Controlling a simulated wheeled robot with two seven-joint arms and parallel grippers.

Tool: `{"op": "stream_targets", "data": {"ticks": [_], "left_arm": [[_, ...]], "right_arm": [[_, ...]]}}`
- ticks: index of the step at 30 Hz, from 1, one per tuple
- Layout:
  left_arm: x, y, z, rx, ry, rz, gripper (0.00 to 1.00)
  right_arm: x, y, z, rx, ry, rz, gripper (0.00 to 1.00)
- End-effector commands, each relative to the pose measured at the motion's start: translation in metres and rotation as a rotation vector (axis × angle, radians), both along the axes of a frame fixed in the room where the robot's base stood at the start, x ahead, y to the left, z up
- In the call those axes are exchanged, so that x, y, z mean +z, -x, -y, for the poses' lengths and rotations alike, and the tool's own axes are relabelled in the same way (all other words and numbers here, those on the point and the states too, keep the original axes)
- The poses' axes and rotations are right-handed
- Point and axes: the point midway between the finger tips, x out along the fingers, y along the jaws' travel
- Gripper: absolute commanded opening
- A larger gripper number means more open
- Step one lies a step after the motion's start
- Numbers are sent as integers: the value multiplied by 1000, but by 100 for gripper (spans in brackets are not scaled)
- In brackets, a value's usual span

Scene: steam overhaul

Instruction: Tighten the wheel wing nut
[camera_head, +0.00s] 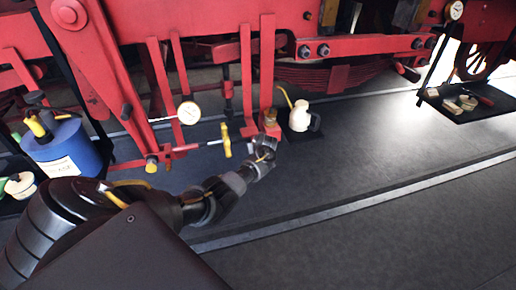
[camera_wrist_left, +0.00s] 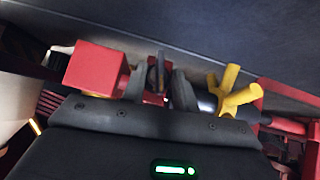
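My left gripper (camera_head: 264,146) is low at the red frame, beside a red block (camera_head: 271,128). In the left wrist view its two dark fingers (camera_wrist_left: 158,88) stand apart. A thin dark upright piece (camera_wrist_left: 157,70) shows between them, with a visible gap on each side. It may be a wing of the wing nut, but I cannot tell for sure. The red block (camera_wrist_left: 95,68) is left of the fingers. My right gripper is not visible.
A white can (camera_head: 300,116) with a yellow spout stands just right of the gripper. A dial gauge (camera_head: 189,113) hangs to the left. A blue container (camera_head: 65,147) stands at far left. A dark tray (camera_head: 462,104) lies far right. The grey floor in front is clear.

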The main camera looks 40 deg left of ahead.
Motion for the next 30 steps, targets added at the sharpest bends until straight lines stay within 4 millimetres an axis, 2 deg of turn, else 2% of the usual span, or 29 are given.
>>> {"op": "stream_targets", "data": {"ticks": [8,22,30], "left_arm": [[4,4,5,-2,0,-3,29],[63,40,48,-2,-1,1,29],[75,49,59,0,1,-1,29]], "right_arm": [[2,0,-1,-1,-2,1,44],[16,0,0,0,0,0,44],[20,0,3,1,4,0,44]]}}
